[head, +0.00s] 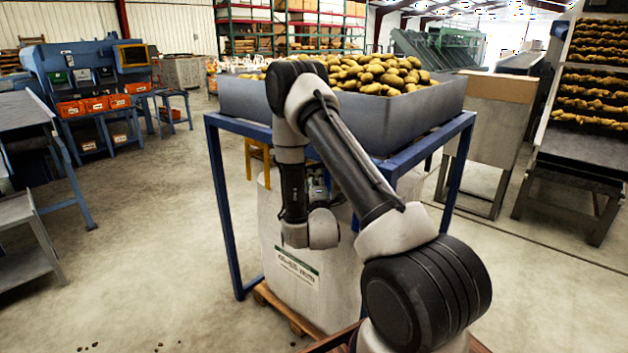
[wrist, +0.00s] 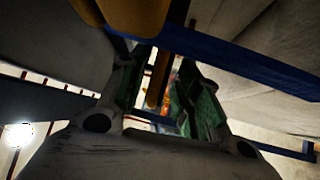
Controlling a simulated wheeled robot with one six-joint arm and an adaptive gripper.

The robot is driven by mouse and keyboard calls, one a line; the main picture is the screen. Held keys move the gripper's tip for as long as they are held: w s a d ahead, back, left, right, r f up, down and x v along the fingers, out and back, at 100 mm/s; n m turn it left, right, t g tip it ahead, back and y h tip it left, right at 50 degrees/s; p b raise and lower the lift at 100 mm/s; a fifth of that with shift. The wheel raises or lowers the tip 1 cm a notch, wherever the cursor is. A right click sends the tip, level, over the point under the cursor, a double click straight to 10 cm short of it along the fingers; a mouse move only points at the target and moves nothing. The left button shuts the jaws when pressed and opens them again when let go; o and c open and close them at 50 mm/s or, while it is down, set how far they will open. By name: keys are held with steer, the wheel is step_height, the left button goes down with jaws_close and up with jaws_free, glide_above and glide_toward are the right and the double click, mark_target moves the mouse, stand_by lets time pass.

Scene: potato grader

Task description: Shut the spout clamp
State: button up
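A yellow part (head: 257,152), which looks like the spout clamp, shows under the hopper behind my arm in the head view. Most of it is hidden by my arm. In the wrist view an orange-yellow body (wrist: 137,14) fills the top. A narrow orange bar (wrist: 158,82) hangs below it, in line with the gap between my fingers. I cannot tell whether it lies between them or beyond. My gripper (wrist: 167,78) is open, its green-padded fingers apart. In the head view my gripper (head: 319,186) is under the hopper, partly hidden. Whether the clamp is open is unclear.
A grey hopper (head: 240,100) full of potatoes (head: 375,72) stands on a blue frame (head: 222,205). A white bulk bag (head: 335,290) stands below on a wooden pallet (head: 268,300). A blue beam (wrist: 235,62) crosses close above my gripper.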

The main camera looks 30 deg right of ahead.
steer(key=shift+w+d+r, duration=0.15)
steer(key=shift+w+d, duration=0.05)
steer(key=shift+w, duration=0.35)
steer(key=shift+c, duration=0.4)
jaws_close()
